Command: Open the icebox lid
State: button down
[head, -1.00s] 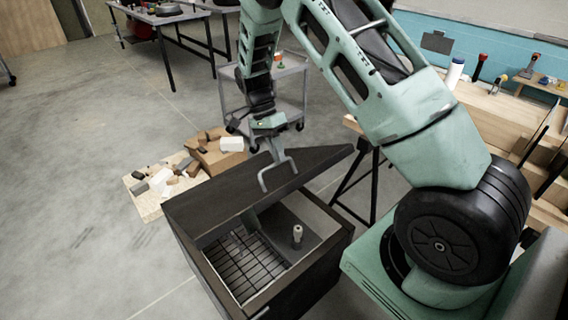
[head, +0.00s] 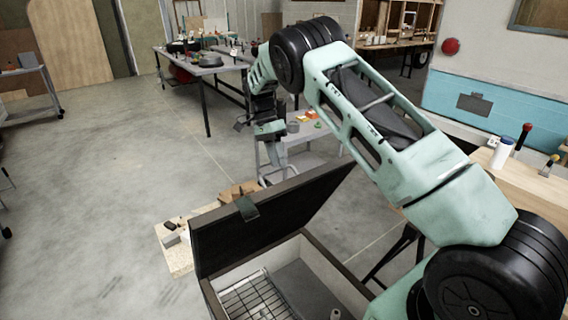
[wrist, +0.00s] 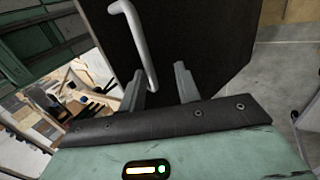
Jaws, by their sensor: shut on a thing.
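The icebox (head: 338,280) stands in the lower middle of the head view, its inside showing a wire rack (head: 255,298) and a grey compartment. In the wrist view, the grey bar handle (wrist: 138,45) stands against the dark lid (wrist: 205,40). Its near end reaches between my two fingers (wrist: 159,84), which are shut on it. The exact contact is partly unclear.
Behind the lid is a grey cart (head: 310,160) with small items. A board (head: 178,255) with blocks lies left of the icebox. A wooden workbench (head: 540,190) stands at right, a grey table (head: 205,65) at the back.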

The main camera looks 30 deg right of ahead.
jog(key=shift+w+a+f, duration=0.2)
jog(key=shift+w+f, duration=0.15)
jog(key=shift+w, duration=0.2)
jog(key=shift+w+a+f, duration=0.15)
jog(key=shift+w+f, duration=0.15)
jog(key=shift+w, duration=0.25)
jog(key=c, duration=1.5)
grip_release()
jog(key=o, duration=0.4)
jog(key=shift+w+f, duration=0.15)
jog(key=v, duration=1)
jog(key=shift+d, duration=0.3)
jog(key=c, duration=0.4)
jog(key=p+v, duration=0.1)
jog(key=p, duration=0.1)
jog(key=p+v, duration=0.1)
jog(key=p, duration=0.1)
jog(key=shift+r+p, duration=0.35)
jog(key=shift+r, duration=0.1)
